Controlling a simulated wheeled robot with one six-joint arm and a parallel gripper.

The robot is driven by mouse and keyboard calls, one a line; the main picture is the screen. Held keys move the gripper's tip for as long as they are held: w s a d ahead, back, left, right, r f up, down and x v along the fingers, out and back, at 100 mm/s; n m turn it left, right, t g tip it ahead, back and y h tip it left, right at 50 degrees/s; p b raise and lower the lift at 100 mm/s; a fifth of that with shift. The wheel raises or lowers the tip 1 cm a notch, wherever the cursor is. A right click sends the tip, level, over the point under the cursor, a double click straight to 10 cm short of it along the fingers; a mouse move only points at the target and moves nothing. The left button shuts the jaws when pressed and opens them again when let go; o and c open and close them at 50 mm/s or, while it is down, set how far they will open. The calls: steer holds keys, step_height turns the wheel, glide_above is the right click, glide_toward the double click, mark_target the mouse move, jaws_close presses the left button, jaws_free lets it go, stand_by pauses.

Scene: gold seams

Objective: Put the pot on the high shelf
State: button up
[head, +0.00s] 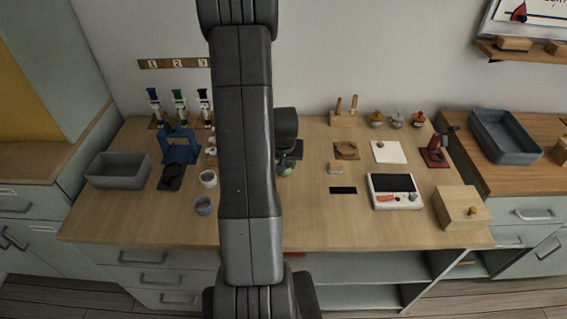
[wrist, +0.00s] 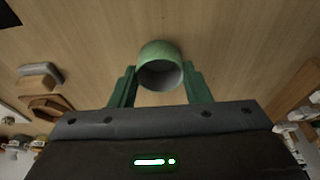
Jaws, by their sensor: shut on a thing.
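A green pot (wrist: 160,52) sits between the two green fingers of my gripper (wrist: 160,74) in the wrist view, with its round hollow opening facing the camera. The fingers are shut on its sides. In the head view the pot (head: 285,170) shows only as a small green patch below my gripper (head: 287,162), mostly hidden by my arm. I cannot tell whether it touches the table. A wooden wall shelf (head: 547,56) is high at the upper right of the head view, with wooden blocks on it.
The wooden table (head: 290,222) holds a grey bin (head: 118,171), a blue stand (head: 180,146), two small cups, a white scale (head: 396,202) and a wooden box (head: 460,207). Several small jars stand at the back right. A blue-grey tray (head: 503,150) lies on the right counter.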

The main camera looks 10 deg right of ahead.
steer(key=shift+f, duration=0.2)
steer(key=shift+f, duration=0.15)
steer(key=o, duration=1)
steer(key=shift+c, duration=0.2)
